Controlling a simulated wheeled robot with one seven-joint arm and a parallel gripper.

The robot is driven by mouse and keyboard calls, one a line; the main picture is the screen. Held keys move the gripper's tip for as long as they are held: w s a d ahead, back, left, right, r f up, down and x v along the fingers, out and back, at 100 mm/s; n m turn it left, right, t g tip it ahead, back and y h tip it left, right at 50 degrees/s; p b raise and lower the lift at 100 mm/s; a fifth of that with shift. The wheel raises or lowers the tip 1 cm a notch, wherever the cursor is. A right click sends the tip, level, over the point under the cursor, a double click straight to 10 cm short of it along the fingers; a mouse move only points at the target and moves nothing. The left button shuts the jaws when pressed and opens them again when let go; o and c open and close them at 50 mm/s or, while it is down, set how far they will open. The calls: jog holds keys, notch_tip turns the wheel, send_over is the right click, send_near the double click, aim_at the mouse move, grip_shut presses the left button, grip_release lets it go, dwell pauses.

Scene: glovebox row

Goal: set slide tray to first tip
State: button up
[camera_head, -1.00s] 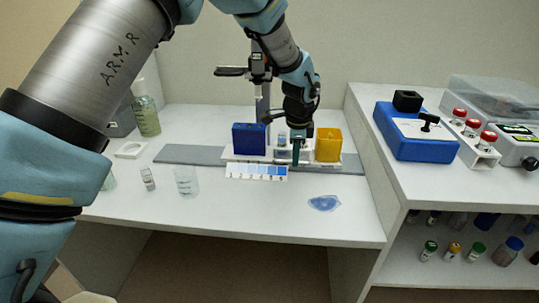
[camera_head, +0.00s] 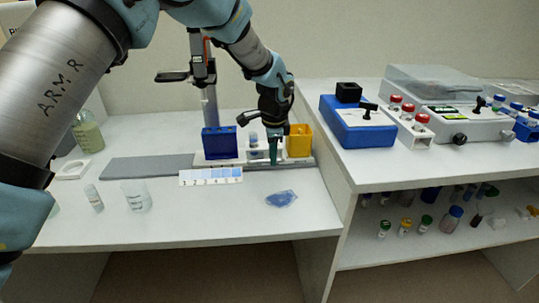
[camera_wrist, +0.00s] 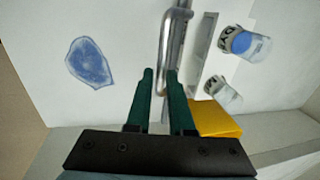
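The slide tray (camera_head: 200,160) is a white carriage on a grey rail (camera_head: 140,167). It carries a blue box (camera_head: 220,143) at left, a small white vial holder (camera_head: 259,154) in the middle and a yellow box (camera_head: 298,140) at right. My gripper (camera_head: 273,157) is at the tray's front, between the vial holder and the yellow box. In the wrist view its green fingers (camera_wrist: 160,75) are close together around a thin metal handle (camera_wrist: 164,45). A grey stand (camera_head: 208,95) rises behind the blue box; its tips cannot be made out.
A numbered card with blue shades (camera_head: 210,176) lies before the rail. A blue film patch (camera_head: 281,199), a beaker (camera_head: 137,196) and a vial (camera_head: 94,198) are on the bench. The raised bench at right holds a blue device (camera_head: 355,125). The front bench is mostly clear.

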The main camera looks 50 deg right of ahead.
jog(key=o, duration=0.3)
jog(key=shift+w+a, duration=0.1)
jog(key=shift+o, duration=0.2)
notch_tip(320, 180, up, 11)
jog(key=s+a+b, duration=0.1)
jog(key=shift+s+a+f+b, duration=0.2)
jog(key=shift+b, duration=0.15)
jog(key=w+a+r+n+p, duration=0.1)
jog(key=w+a+n, duration=0.45)
jog(key=a, duration=0.55)
jog(key=w+a+n+y, duration=0.1)
jog(key=w+a+n, duration=0.3)
jog(key=w+a, duration=0.5)
jog(key=w+a+r+n+p, duration=0.1)
jog(key=w+a+n, duration=0.3)
jog(key=a, duration=0.9)
jog(key=s+a+n, duration=0.2)
jog(key=a+n, duration=0.2)
jog(key=a, duration=0.4)
jog(key=s+a+f+n+p, duration=0.1)
jog(key=s+a+n, duration=0.2)
jog(key=a, duration=0.5)
jog(key=s+a+n, duration=0.2)
jog(key=a+n, duration=0.3)
jog(key=a, duration=0.2)
jog(key=shift+s+a+f, duration=0.15)
jog(key=shift+s+a, duration=0.05)
jog(key=shift+a, duration=0.2)
